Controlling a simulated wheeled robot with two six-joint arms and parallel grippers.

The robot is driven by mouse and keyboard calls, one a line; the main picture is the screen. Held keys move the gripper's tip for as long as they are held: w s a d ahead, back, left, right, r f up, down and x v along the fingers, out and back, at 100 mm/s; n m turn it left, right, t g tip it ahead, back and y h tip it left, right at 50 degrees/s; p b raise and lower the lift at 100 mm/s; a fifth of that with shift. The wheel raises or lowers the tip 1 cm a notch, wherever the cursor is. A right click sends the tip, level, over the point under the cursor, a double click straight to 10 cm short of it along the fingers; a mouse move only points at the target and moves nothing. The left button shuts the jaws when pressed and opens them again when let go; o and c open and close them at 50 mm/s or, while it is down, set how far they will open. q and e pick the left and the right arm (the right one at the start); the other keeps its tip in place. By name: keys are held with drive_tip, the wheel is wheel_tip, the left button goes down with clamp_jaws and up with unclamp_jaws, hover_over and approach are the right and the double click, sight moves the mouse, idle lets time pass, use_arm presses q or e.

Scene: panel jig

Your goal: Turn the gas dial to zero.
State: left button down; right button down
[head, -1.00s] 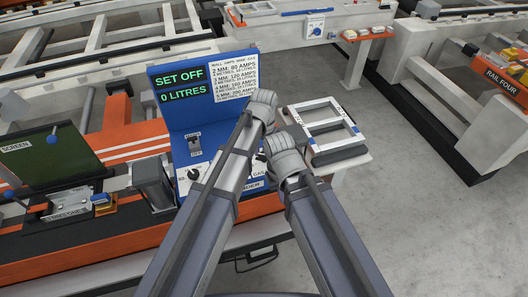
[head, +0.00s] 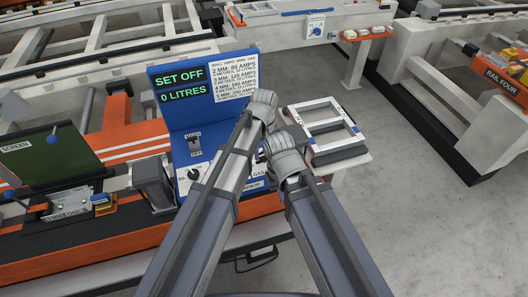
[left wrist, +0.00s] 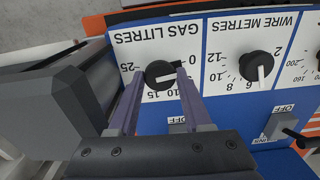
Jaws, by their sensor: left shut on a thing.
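The gas dial (left wrist: 160,75) is a black round knob under the upside-down label GAS LITRES in the left wrist view. There, my arms hide the gas dial and my left fingertips. My right gripper does not show.
The wire metres dial (left wrist: 256,66) is beside the gas dial. A mains switch (left wrist: 290,132) sits near it, by an OFF label. A grey block (left wrist: 45,115) stands close to my left gripper. A white frame (head: 325,125) lies on a stand right of the panel.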

sight(264, 155)
use_arm(q)
drive_tip(key=shift+n, duration=0.3)
drive_tip(key=shift+c, duration=1.7)
unclamp_jaws()
drive_tip(key=shift+r, duration=0.1)
wheel_tip(264, 155, up, 8)
drive_tip(key=p, duration=0.8)
drive_tip(key=shift+f, duration=0.2)
